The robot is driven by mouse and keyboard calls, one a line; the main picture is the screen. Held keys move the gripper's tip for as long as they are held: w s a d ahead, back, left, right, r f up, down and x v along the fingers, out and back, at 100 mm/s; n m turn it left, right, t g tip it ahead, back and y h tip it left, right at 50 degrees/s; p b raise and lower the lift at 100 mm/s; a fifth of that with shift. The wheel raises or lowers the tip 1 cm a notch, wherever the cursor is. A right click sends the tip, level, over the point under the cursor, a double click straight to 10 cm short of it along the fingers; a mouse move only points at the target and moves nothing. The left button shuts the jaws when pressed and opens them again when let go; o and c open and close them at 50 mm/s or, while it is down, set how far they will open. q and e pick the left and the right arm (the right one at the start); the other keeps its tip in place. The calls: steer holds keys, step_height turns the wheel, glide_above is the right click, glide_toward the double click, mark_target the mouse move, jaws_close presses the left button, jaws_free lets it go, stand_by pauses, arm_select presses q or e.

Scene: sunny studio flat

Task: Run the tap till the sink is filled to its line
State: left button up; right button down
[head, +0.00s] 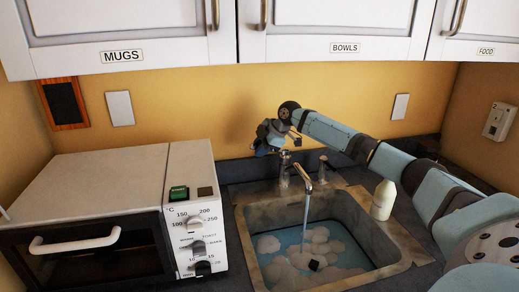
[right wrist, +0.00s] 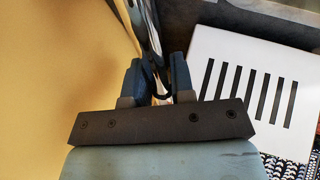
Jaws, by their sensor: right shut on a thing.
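The sink (head: 390,240) holds bluish water (head: 275,238) with patches of white foam (head: 300,255); a small dark object (head: 314,265) shows among the foam. I cannot make out a fill line. A stream of water (head: 306,215) runs from the tap spout (head: 302,176) into the sink. My right gripper (head: 268,140) is above and behind the tap, left of the spout. In the right wrist view, its fingers (right wrist: 156,72) are shut on a shiny metal part (right wrist: 152,40), apparently the tap lever. My left gripper is not in view.
A white oven (head: 110,185) with knobs stands on the counter left of the sink. A pale bottle (head: 383,200) stands on the sink's right rim. A metal fitting (head: 322,168) rises right of the spout. Cupboards (head: 340,35) hang overhead. A white slotted panel (right wrist: 255,90) shows in the wrist view.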

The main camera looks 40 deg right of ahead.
steer(key=c, duration=1.1)
jaws_free()
steer(key=v, duration=1.4)
steer(key=shift+b, duration=0.35)
steer(key=shift+a+f, duration=0.1)
steer(key=shift+f, duration=0.05)
